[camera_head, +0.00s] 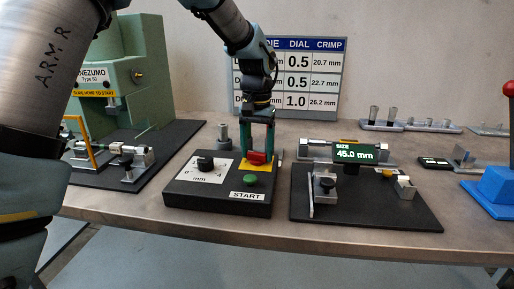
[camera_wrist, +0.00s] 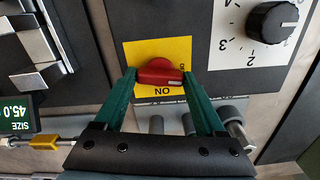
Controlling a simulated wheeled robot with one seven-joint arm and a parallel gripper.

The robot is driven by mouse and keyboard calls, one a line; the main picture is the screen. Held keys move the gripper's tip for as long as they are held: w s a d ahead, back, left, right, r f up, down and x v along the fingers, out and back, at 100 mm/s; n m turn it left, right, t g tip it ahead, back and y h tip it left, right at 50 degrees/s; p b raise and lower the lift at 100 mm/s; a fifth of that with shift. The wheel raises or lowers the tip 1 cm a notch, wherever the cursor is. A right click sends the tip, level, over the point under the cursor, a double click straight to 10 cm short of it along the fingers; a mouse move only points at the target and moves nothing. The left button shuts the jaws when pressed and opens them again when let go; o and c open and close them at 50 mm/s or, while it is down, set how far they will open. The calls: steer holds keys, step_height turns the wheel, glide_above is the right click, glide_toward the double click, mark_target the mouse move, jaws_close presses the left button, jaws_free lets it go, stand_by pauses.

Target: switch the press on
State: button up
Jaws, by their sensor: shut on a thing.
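The control box (camera_head: 218,198) is black and carries a red rotary switch (camera_head: 258,158) on a yellow plate (camera_wrist: 135,50). My gripper (camera_head: 257,150) reaches down from above. Its green fingers are shut on the red switch (camera_wrist: 158,73), one at each end of it in the wrist view. A pale mark shows near the switch's right end there. The word ON appears upside down below the switch, and a partly hidden label stands to its right. The green press (camera_head: 130,65) stands at the left in the head view, partly behind my arm.
A black dial (camera_head: 205,163) and a green START button (camera_head: 249,180) share the box. A gauge stand reading 45.0 mm (camera_head: 356,153) stands close on the right. A grey post (camera_head: 223,135) stands behind the box. A dial chart (camera_head: 300,80) stands behind.

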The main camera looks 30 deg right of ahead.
mark_target(257, 153)
steer(key=m+p, duration=0.2)
steer(key=m, duration=0.2)
steer(key=shift+r, duration=0.15)
steer(key=m+p, duration=0.1)
steer(key=m, duration=0.3)
steer(key=m+p, duration=0.2)
steer(key=m, duration=0.2)
steer(key=shift+m, duration=0.3)
steer(key=shift+m+p, duration=0.95)
steer(key=shift+m, duration=0.55)
steer(key=o, duration=1.3)
step_height(257, 153, up, 11)
steer(key=shift+f+b, duration=0.2)
steer(key=shift+b, duration=0.9)
